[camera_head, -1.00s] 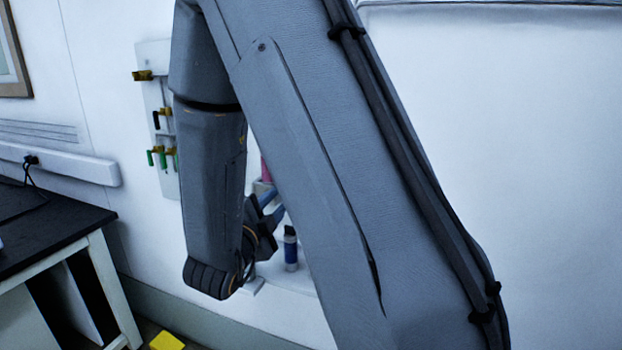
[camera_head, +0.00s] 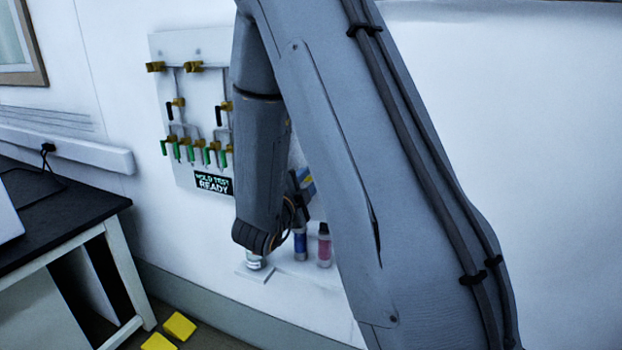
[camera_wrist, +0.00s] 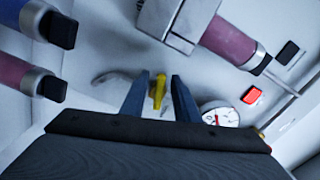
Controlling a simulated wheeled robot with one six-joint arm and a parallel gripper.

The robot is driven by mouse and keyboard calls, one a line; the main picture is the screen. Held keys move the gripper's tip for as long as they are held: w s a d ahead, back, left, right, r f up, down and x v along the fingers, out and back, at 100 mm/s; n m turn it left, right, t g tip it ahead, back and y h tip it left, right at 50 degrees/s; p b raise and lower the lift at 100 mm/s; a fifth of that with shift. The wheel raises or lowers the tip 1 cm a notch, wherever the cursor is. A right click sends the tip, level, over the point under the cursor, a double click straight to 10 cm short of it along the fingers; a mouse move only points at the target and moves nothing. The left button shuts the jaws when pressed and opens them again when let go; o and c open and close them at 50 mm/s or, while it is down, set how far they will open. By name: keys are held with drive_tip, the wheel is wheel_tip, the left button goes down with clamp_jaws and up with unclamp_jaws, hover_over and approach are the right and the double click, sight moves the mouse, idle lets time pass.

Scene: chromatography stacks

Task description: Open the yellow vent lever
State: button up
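A small yellow lever (camera_wrist: 158,92) shows in the wrist view, just beyond and between the fingers of my gripper (camera_wrist: 160,83). The fingers stand apart, with a gap on each side of the lever, so my gripper looks open and empty. Whether the fingertips reach down around the lever is hard to tell. A curved grey piece lies left of the lever, partly hidden by the left finger. In the head view, my arm hides most of the gripper and I cannot pick out the lever.
In the wrist view, a round gauge (camera_wrist: 220,113) and a red button (camera_wrist: 251,95) lie right of the fingers. A pink column (camera_wrist: 229,40) is above right; dark-capped cylinders are left. In the head view, a valve panel (camera_head: 182,105), bottles (camera_head: 324,247) and a black-topped table (camera_head: 75,222) show.

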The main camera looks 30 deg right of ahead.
clamp_jaws()
drive_tip(key=shift+f+n, duration=0.1)
drive_tip(key=shift+n, duration=0.2)
drive_tip(key=n, duration=0.2)
drive_tip(key=shift+s+d+f+n, duration=0.1)
drive_tip(key=shift+s+f+n, duration=0.05)
drive_tip(key=shift+f+n, duration=0.15)
drive_tip(key=shift+s+d+f+n+p, duration=0.25)
drive_tip(key=shift+n+p, duration=0.3)
drive_tip(key=shift+n, duration=1.3)
drive_tip(key=shift+s+d+f+n+p, duration=0.25)
drive_tip(key=shift+n+p, duration=0.35)
drive_tip(key=shift+n, duration=1.2)
drive_tip(key=shift+s+d+f+n+p, duration=0.1)
drive_tip(key=shift+s+d+n+p, duration=0.3)
drive_tip(key=shift+n, duration=1.45)
drive_tip(key=shift+a, duration=0.15)
